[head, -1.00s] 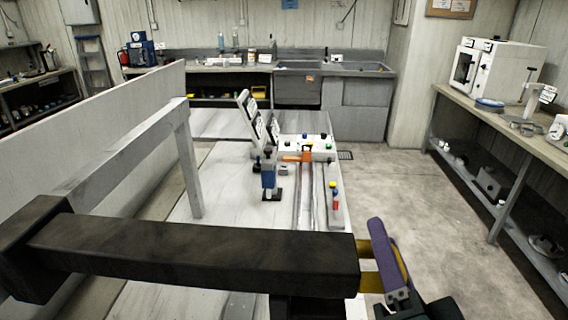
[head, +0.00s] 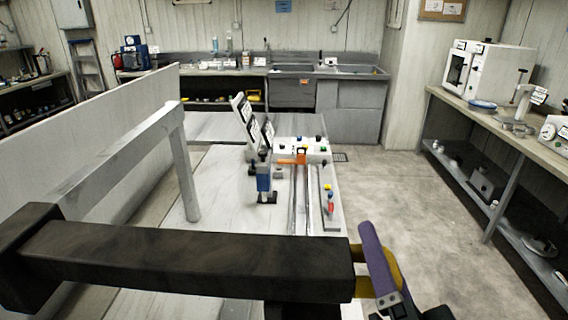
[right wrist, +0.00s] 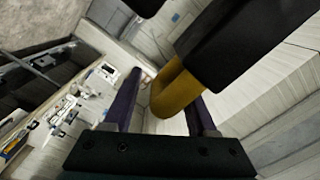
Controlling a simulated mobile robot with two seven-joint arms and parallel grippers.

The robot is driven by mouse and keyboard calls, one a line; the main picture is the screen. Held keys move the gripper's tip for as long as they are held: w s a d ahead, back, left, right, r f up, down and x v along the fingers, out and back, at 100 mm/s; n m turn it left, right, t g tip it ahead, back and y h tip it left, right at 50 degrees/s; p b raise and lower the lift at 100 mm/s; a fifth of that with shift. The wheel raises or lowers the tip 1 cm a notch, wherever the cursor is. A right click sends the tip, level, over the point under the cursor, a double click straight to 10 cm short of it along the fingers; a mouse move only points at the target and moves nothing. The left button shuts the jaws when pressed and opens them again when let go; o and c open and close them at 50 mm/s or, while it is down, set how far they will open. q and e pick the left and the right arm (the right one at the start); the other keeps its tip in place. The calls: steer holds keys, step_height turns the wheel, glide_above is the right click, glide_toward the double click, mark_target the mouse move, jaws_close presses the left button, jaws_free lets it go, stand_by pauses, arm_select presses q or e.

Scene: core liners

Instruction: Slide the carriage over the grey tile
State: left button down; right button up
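No part is clearly marked as the carriage; a black beam (head: 190,258) with a yellow loop handle (head: 388,268) crosses the near front of the head view. My right gripper (right wrist: 163,110) is at this handle, with its purple fingers on either side of it. The yellow handle (right wrist: 178,92) lies nearer the right finger in the right wrist view, with a gap at the left finger. In the head view one purple finger covers part of the handle. I cannot make out a grey tile. My left gripper is not in view.
A white frame (head: 110,150) and a low wall (head: 90,120) stand at left. Beyond the beam, a pale table (head: 225,205) carries rails, an orange piece (head: 298,159) and a blue stand (head: 264,180). Open floor (head: 400,200) lies right, before a long bench (head: 490,120).

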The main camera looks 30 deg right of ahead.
steer(key=b+v, duration=0.3)
steer(key=v, duration=0.7)
stand_by(0.3)
